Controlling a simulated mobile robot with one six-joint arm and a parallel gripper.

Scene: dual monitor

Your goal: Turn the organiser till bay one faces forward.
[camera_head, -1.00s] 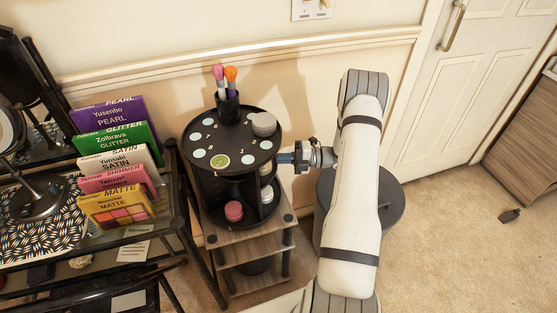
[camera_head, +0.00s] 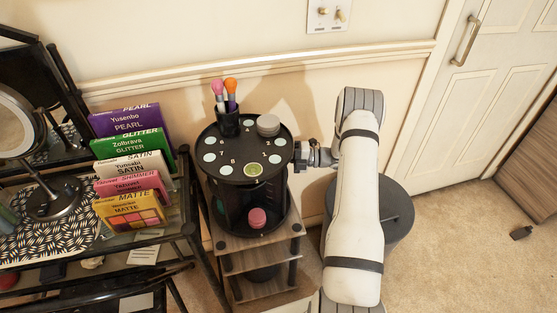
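The organiser (camera_head: 215,184) is a round black carousel with pale discs and small digits on its top. One green-rimmed disc (camera_head: 254,170) lies at the front of the top, slightly right of centre. Most digits are too small to read surely, so I cannot tell which is bay one. A pink jar (camera_head: 257,217) sits on the lower level at the front. A cup of brushes (camera_head: 229,123) and a pale jar stack (camera_head: 268,125) stand on top toward the back. My gripper (camera_head: 299,155) is at the organiser's right side, at or very near its edge; its finger opening is not clear.
The organiser stands on a wooden shelf unit (camera_head: 268,258). To the left, a black-framed glass table holds several upright makeup palettes (camera_head: 135,175) and a round mirror (camera_head: 18,128). The wall is close behind.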

